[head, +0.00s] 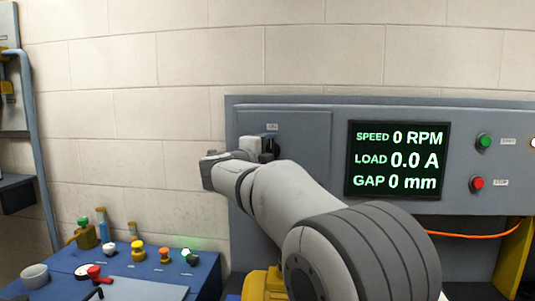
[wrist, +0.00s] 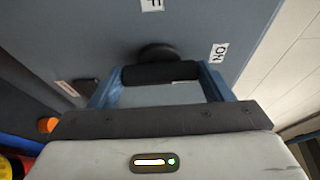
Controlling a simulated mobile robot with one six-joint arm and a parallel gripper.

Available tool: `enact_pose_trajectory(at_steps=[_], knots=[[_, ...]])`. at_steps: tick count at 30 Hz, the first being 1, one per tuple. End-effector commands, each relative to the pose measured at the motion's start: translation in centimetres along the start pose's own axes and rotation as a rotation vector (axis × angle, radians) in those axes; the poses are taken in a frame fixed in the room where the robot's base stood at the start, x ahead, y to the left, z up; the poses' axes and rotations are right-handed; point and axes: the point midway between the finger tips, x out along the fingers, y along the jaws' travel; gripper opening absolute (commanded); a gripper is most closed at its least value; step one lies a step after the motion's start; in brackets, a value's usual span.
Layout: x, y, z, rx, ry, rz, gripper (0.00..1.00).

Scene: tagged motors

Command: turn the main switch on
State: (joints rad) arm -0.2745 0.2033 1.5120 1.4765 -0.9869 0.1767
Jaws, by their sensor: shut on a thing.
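The main switch is a black bar handle (wrist: 160,73) on a round black hub (wrist: 158,50), mounted on the grey panel. In the wrist view my gripper (wrist: 159,84) has its two blue fingers at the two ends of the handle, shut on it. A white ON label (wrist: 219,52) is on the panel to the right of the hub, and another label (wrist: 66,88) lies to the left, too slanted to read. In the head view my gripper (head: 264,151) is at the panel's left part, and only a dark bit of the switch (head: 274,141) shows.
A display (head: 397,160) on the panel reads 0 RPM, 0.0 A and 0 mm. A green button (head: 484,141) and a red button (head: 477,183) are to its right.

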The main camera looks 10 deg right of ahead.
Motion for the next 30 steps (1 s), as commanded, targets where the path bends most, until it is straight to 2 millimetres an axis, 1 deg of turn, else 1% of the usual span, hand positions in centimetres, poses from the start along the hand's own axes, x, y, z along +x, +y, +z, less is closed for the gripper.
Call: enact_pose_trajectory(at_steps=[13,14,21,28,30], knots=[[0.04,0.04,-0.06,0.013,0.001,0.005,0.50],[0.04,0.04,-0.06,0.013,0.001,0.005,0.74],[0.06,0.03,-0.08,0.011,0.002,0.005,0.94],[0.02,0.03,-0.08,0.010,0.001,0.004,0.95],[-0.30,0.04,-0.05,0.010,0.001,0.004,0.95]])
